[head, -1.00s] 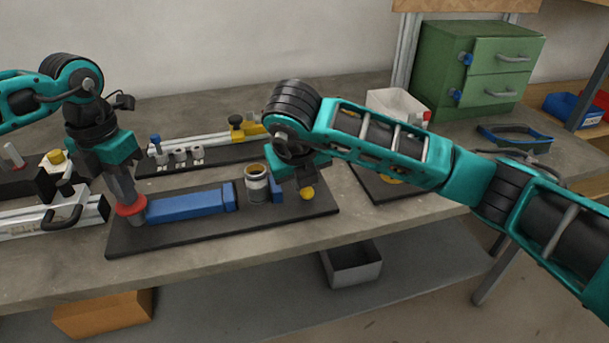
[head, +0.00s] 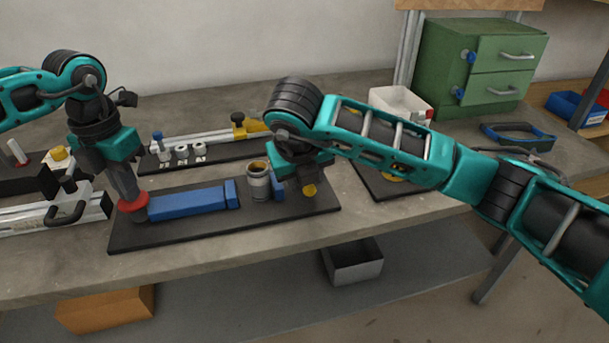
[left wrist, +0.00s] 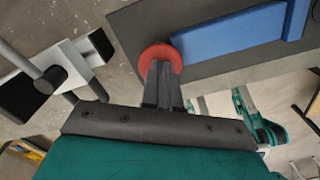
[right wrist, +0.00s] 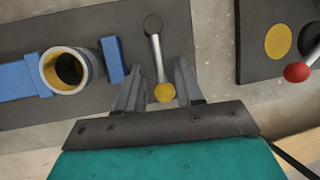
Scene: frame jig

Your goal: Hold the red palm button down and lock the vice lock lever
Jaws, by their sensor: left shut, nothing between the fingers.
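The red palm button (head: 132,203) is at the left end of the dark vice plate (head: 170,235). My left gripper (head: 131,195) is shut and points down onto the button; its tips touch or nearly touch the red top in the left wrist view (left wrist: 163,62). How far the button is pressed cannot be told. The lock lever, a metal rod with a yellow knob (right wrist: 165,92), is at the plate's right part. My right gripper (right wrist: 158,80) is open with the knob between its fingers, apart from both. The knob also shows below it in the head view (head: 309,189).
The blue vice (head: 188,203) has a grey cup with a yellow rim (head: 258,184) between its jaws. A clamp fixture (head: 60,208) stands close left of my left gripper. Another plate with a red knob (right wrist: 298,72) lies to the right. A rail fixture (head: 190,148) is behind.

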